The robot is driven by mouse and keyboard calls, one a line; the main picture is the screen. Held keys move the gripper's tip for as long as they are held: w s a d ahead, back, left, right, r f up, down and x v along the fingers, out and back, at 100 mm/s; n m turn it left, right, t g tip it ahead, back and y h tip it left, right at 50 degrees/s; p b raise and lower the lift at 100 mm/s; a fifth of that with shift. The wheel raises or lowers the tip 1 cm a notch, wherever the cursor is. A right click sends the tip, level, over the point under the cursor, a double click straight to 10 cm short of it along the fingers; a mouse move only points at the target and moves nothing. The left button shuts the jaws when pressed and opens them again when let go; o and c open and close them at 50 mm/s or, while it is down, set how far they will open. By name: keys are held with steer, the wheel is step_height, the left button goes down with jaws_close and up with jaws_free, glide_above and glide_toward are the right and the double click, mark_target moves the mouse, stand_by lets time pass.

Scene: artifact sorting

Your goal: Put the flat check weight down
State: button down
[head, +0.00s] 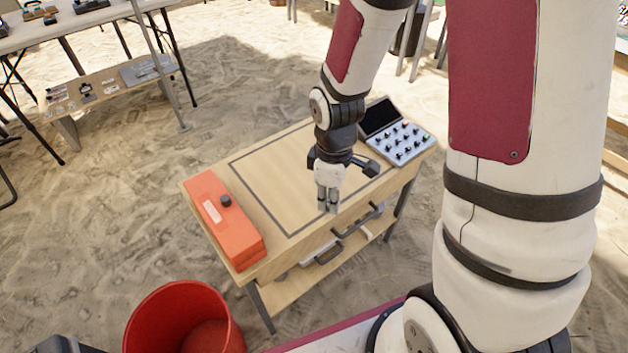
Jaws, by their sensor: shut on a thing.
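My gripper (327,207) points down over the front part of the wooden worktable (262,165), inside or above the dark outlined rectangle on its top. The fingers are close together and shut on the flat check weight. The weight is too small and too covered by the fingers to make out its shape. I cannot tell whether the fingertips or the weight touch the tabletop.
A long orange box (222,220) with a small dark knob lies along the table's left edge. A grey control panel (402,141) with a dark screen stands at the back right. A red bin (182,318) stands on the sand in front. The outlined tabletop area looks clear.

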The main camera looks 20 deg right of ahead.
steer(key=w, duration=0.3)
steer(key=w+b, duration=0.1)
steer(key=w, duration=0.3)
steer(key=w+f, duration=0.1)
steer(key=w, duration=0.2)
steer(key=shift+w+d, duration=0.15)
steer(key=shift+w, duration=0.05)
steer(key=shift+f+b, duration=0.85)
steer(key=shift+f, duration=0.85)
steer(key=shift+f, duration=0.1)
steer(key=c, duration=1.5)
jaws_free()
step_height(320, 180, up, 12)
steer(key=p, duration=0.3)
steer(key=shift+s+r, duration=0.1)
steer(key=shift+r, duration=0.15)
